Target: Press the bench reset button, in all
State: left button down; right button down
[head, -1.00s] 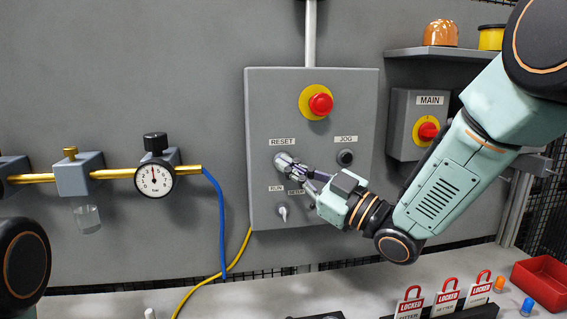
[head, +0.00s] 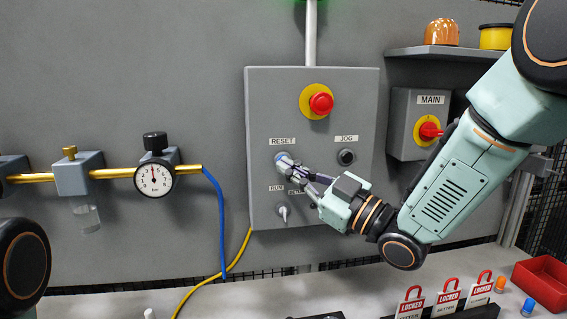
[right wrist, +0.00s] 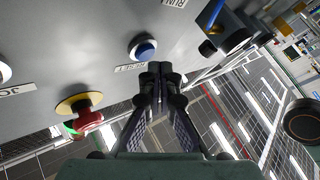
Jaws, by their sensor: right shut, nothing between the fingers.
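In the right wrist view the fingertips (right wrist: 160,70) show beside the button, with a small gap. My left gripper is not in view.
The box also carries a red emergency button (head: 320,103), a JOG button (head: 346,157) and a RUN selector (head: 283,210). A MAIN switch box (head: 400,105) is to the right. A pressure gauge (head: 155,180) is to the left. A green glow (head: 310,14) shows above the conduit.

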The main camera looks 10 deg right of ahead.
jog(key=shift+s, duration=0.15)
jog(key=shift+s, duration=2.4)
